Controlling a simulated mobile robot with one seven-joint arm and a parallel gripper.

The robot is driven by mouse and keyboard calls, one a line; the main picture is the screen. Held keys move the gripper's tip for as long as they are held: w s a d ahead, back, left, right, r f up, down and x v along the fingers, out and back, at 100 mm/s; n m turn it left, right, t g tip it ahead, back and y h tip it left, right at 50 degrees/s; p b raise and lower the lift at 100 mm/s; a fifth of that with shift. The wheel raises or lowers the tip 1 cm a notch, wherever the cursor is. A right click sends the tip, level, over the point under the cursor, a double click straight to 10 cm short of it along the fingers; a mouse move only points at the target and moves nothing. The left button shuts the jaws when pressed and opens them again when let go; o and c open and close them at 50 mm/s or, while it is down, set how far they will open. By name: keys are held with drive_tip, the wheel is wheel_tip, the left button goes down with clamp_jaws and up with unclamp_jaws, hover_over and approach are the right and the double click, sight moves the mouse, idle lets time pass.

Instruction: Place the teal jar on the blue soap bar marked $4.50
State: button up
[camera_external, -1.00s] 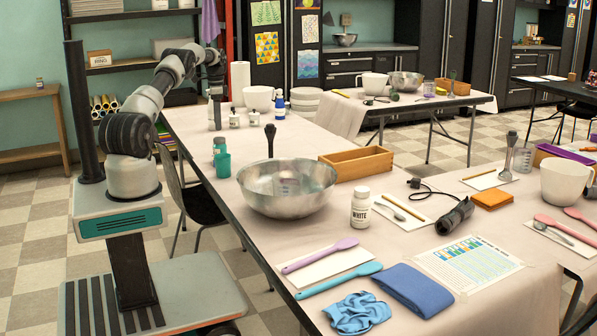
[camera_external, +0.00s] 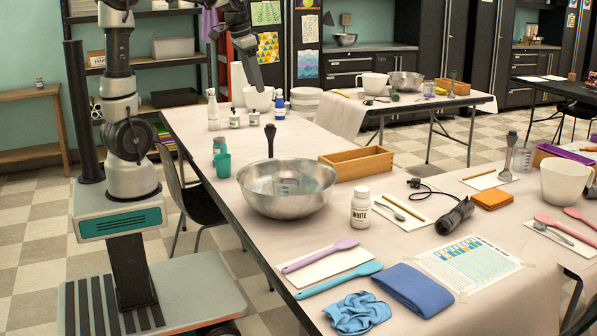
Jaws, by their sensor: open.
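A small teal jar-like container (camera_external: 219,146) stands near the left edge of the long table, just behind a teal cup (camera_external: 223,165). I cannot tell for certain which of the two is the teal jar. I cannot make out a blue soap bar or a $4.50 mark in this view. A folded blue cloth-like block (camera_external: 413,289) lies at the table's front. My gripper (camera_external: 254,78) is open and raised over the far end of the long table, apart from both teal items. Its fingers are small and dark here.
A large metal bowl (camera_external: 287,187) stands right of the teal items. A spray bottle (camera_external: 213,110), several small bottles and a white bowl (camera_external: 258,98) stand at the far end. A wooden box (camera_external: 356,162) and white bottle (camera_external: 361,206) are farther right.

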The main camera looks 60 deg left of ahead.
drive_tip(key=s+d+f+t, duration=0.1)
drive_tip(key=s+d+f, duration=0.1)
drive_tip(key=s+d, duration=0.5)
drive_tip(key=s+d+f+t, duration=0.1)
drive_tip(key=s+d+f, duration=0.1)
drive_tip(key=s+d, duration=0.5)
drive_tip(key=shift+s+d+f+n+h, duration=0.15)
drive_tip(key=shift+s+f+n+h, duration=0.2)
drive_tip(key=shift+s, duration=0.65)
